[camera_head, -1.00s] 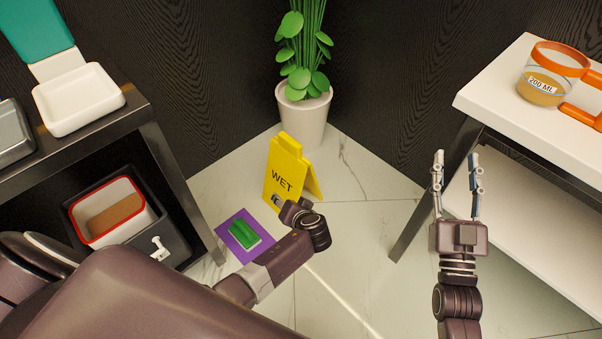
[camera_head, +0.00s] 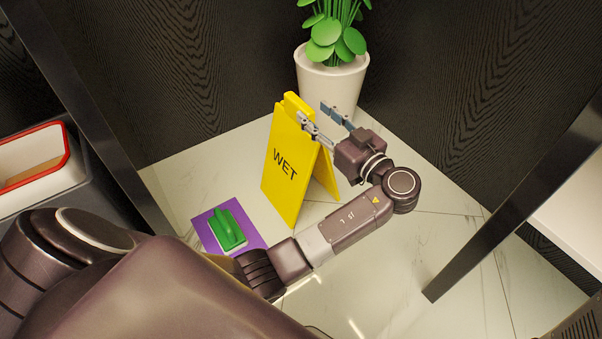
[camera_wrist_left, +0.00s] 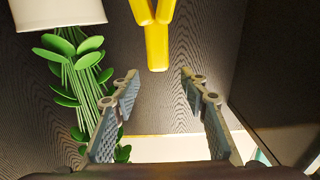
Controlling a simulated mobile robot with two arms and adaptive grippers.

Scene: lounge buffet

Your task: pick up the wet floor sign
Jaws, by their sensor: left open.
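The yellow wet floor sign (camera_head: 285,165) stands upright and spread open on the tiled floor, with "WET" on the panel facing me. My left gripper (camera_head: 314,112) is open beside the top of the sign, its fingers pointing toward the sign's upper part. In the left wrist view, the sign's yellow top (camera_wrist_left: 157,45) shows beyond and between the open fingers (camera_wrist_left: 158,84), with nothing held. I cannot tell whether a finger touches the sign. My right gripper is out of view.
A white-potted plant (camera_head: 331,88) stands behind the sign against dark walls. A green-handled brush (camera_head: 228,228) lies on a purple mat (camera_head: 207,238) at front left. A red-rimmed bin (camera_head: 38,172) is at left. A table leg (camera_head: 515,208) stands at right.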

